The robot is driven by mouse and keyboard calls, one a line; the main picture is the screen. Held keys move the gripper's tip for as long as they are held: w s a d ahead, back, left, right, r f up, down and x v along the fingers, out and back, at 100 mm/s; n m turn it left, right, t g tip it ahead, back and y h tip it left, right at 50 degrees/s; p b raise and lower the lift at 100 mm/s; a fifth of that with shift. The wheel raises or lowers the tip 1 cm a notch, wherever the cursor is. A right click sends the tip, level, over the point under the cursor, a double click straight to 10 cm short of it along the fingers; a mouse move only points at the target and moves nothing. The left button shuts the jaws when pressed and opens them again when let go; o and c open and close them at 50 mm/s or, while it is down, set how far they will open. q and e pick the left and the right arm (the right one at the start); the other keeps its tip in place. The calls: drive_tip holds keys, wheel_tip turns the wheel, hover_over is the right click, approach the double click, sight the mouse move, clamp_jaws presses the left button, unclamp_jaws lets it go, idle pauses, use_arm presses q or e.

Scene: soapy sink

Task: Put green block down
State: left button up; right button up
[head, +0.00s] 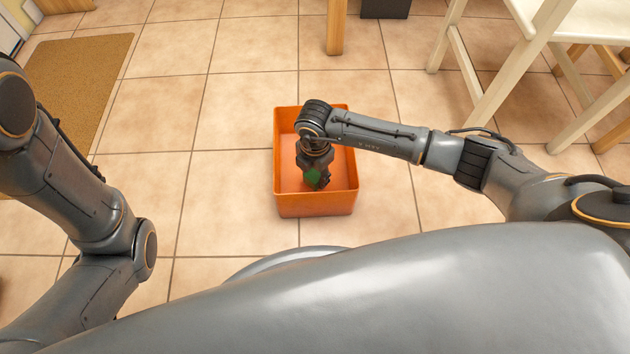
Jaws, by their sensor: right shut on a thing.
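An orange open box (314,206) stands on the tiled floor in front of me. My right gripper (316,178) points down inside the box, between its walls. It is shut on the green block (312,175), which shows only in part between the dark fingers. Whether the block touches the box floor cannot be told from this view. My left arm comes in at the left edge, but its gripper is out of the picture.
A brown mat (75,75) lies on the floor at the left. A white chair (478,85) stands at the upper right, and a wooden leg (336,28) stands behind the box. The tiles left of the box are clear.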

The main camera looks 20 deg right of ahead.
sight(315, 181)
wheel_tip(315, 181, down, 3)
drive_tip(key=shift+f+b, duration=0.2)
drive_tip(key=shift+b, duration=0.8)
drive_tip(key=shift+r, duration=0.15)
drive_tip(key=shift+f, duration=0.2)
drive_tip(key=o, duration=1.1)
drive_tip(key=shift+o, duration=0.2)
